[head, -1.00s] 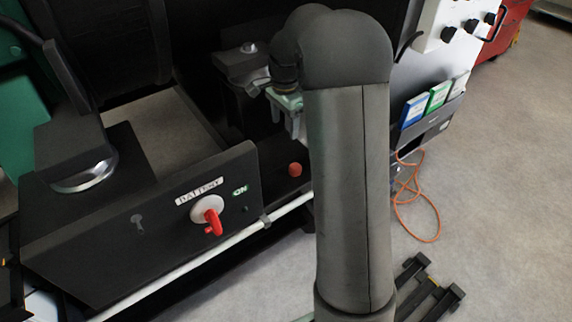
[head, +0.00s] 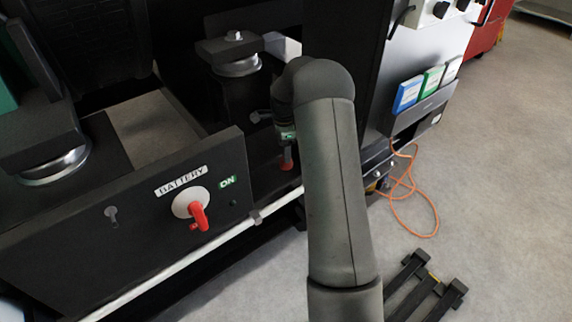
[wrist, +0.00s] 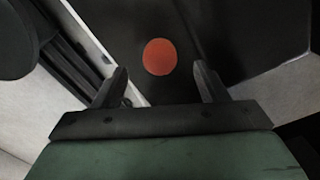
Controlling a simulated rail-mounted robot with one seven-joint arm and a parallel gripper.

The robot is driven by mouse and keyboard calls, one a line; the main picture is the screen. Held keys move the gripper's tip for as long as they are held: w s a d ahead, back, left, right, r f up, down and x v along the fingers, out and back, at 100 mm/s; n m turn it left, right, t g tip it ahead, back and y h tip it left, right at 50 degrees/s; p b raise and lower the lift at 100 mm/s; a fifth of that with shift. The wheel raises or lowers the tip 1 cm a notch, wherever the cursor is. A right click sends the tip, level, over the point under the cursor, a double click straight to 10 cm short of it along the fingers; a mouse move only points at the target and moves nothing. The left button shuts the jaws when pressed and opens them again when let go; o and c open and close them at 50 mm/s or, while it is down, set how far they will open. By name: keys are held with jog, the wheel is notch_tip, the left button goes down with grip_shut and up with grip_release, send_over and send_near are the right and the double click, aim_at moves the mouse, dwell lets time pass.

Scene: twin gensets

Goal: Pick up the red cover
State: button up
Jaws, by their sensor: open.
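The red cover (wrist: 160,57) shows in the wrist view as a round red disc on a dark surface. In the head view the red cover (head: 287,164) stands on the black genset frame, just left of my arm. My gripper (wrist: 160,72) is open, with one finger on each side of the cover in the picture. Whether the fingers touch it or how far they reach down cannot be told. In the head view my gripper (head: 286,148) is right above the cover, pointing down, and partly hidden by my arm.
A black panel with a red battery switch (head: 198,214) and an ON label (head: 227,182) is left of the cover. A white rail (head: 212,254) runs along its front. A cylindrical mount (head: 237,66) stands behind. An orange cable (head: 433,215) lies on the floor at right.

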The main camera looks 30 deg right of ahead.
jog(key=shift+d+f+b, duration=0.1)
jog(key=shift+f+b, duration=0.8)
jog(key=shift+f, duration=1.85)
jog(key=c, duration=1)
